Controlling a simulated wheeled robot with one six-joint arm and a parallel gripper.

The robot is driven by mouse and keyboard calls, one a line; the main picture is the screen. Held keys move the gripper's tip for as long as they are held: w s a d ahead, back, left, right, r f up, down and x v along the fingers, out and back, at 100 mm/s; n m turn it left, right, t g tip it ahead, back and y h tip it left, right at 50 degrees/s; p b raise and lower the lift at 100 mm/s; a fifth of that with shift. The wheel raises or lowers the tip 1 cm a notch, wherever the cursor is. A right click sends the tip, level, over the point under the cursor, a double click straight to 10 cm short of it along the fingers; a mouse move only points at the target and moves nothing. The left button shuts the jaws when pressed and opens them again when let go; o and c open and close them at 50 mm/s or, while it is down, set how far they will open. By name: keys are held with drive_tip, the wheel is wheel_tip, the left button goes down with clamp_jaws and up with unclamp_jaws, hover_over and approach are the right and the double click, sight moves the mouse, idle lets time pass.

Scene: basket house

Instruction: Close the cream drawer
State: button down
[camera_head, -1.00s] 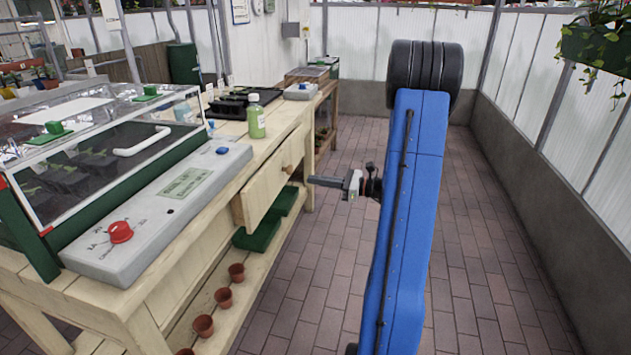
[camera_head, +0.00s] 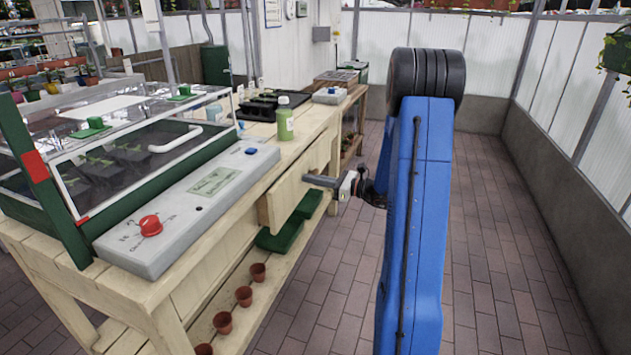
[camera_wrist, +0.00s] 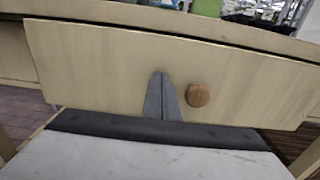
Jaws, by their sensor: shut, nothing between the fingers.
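The cream drawer (camera_head: 286,197) is under the bench top, its front standing out from the bench, so it is partly open. In the wrist view its pale front (camera_wrist: 100,75) fills the middle, with a dark gap along the top edge. A round wooden knob (camera_wrist: 198,95) sits on the front. My gripper (camera_head: 306,179) is shut and empty, pointing at the drawer front. In the wrist view its fingertips (camera_wrist: 161,80) are just left of the knob, at or very near the front. I cannot tell whether they touch.
The cream bench (camera_head: 180,282) carries a propagator with a grey control box (camera_head: 190,205) and a green bottle (camera_head: 284,122). Green trays (camera_head: 281,237) and several small terracotta pots (camera_head: 244,296) are on the lower shelf. The brick floor (camera_head: 500,250) on the right is clear.

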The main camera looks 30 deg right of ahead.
sight(300, 176)
drive_tip(key=x, duration=0.3)
drive_tip(key=shift+w+a, duration=0.3)
drive_tip(key=shift+w+a+r, duration=0.1)
drive_tip(key=shift+w+a, duration=0.05)
drive_tip(key=shift+w, duration=0.15)
